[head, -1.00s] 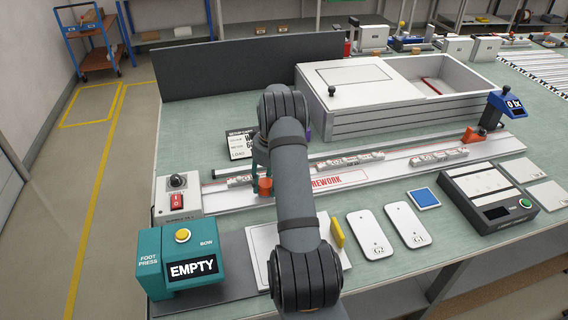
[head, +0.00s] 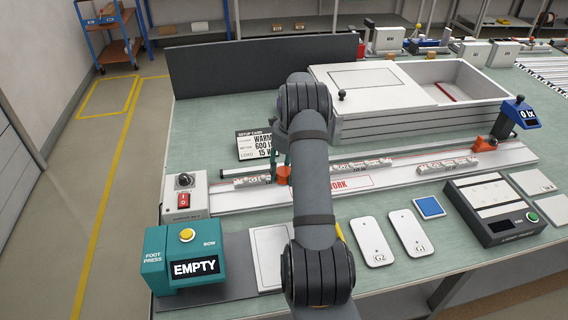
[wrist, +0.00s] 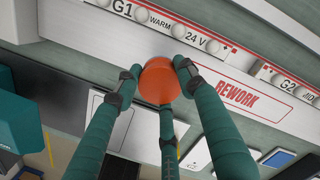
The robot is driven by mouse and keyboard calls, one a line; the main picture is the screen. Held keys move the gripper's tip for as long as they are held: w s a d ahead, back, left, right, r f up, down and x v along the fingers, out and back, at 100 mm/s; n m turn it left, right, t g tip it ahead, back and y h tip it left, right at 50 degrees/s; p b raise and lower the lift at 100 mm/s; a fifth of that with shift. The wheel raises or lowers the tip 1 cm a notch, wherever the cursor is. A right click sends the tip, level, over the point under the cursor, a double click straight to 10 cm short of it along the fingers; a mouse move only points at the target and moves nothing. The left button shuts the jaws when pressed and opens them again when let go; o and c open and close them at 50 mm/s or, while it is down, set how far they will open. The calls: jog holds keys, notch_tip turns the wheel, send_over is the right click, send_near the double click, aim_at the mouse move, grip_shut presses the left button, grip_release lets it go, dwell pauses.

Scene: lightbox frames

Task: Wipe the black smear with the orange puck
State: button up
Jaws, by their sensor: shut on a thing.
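My gripper (wrist: 158,80) has teal fingers and is shut on the orange puck (wrist: 160,86). In the head view the puck (head: 283,173) shows below the fingers, over the left part of the white rail strip (head: 233,201). In the wrist view it is in front of the strip, below the G1 label and left of the red REWORK mark (wrist: 250,96). I cannot tell whether it touches the surface. I cannot make out a black smear in either view; my arm and the puck hide part of the bench.
A switch box (head: 184,201) stands at the strip's left end, a teal foot-press box (head: 170,250) in front. A setup card (head: 255,146) stands behind the puck. White G2 (head: 370,242) and G1 (head: 408,233) plates and a blue pad (head: 429,207) lie to the right.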

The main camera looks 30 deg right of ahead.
jog(key=shift+a+r+p, duration=0.1)
jog(key=shift+r+p, duration=0.45)
jog(key=shift+r, duration=0.7)
